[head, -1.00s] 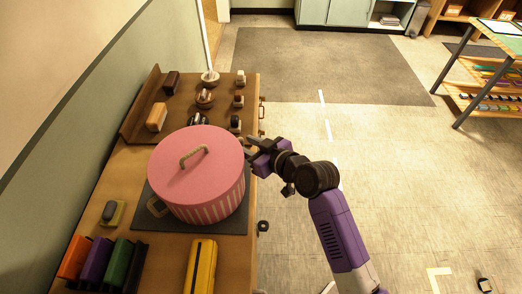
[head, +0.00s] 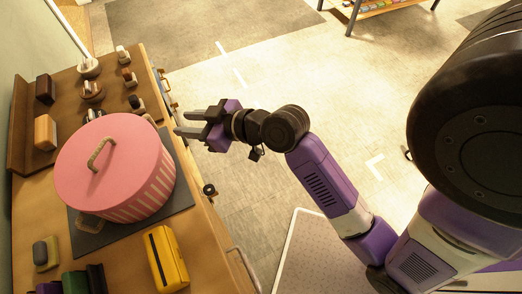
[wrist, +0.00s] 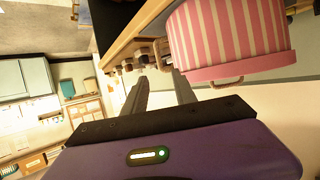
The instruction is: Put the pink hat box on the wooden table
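The pink hat box (head: 112,160) stands upright on a dark mat on the wooden table (head: 215,240). It has a flat pink lid with a beige loop handle and pink-and-cream striped sides. My gripper (head: 178,124) is open and empty just right of the box, near the table's edge, with its two fingers pointing towards it and a gap between. In the wrist view the hat box (wrist: 230,35) shows large at the upper right, past the fingertips (wrist: 160,85) and apart from them.
The dark mat (head: 183,190) lies under the box. A yellow case (head: 166,258) is in front of it, and several small wooden-based items (head: 92,92) stand behind. Coloured binders (head: 75,283) and a grey-yellow block (head: 46,253) are at the near left. Floor to the right is open.

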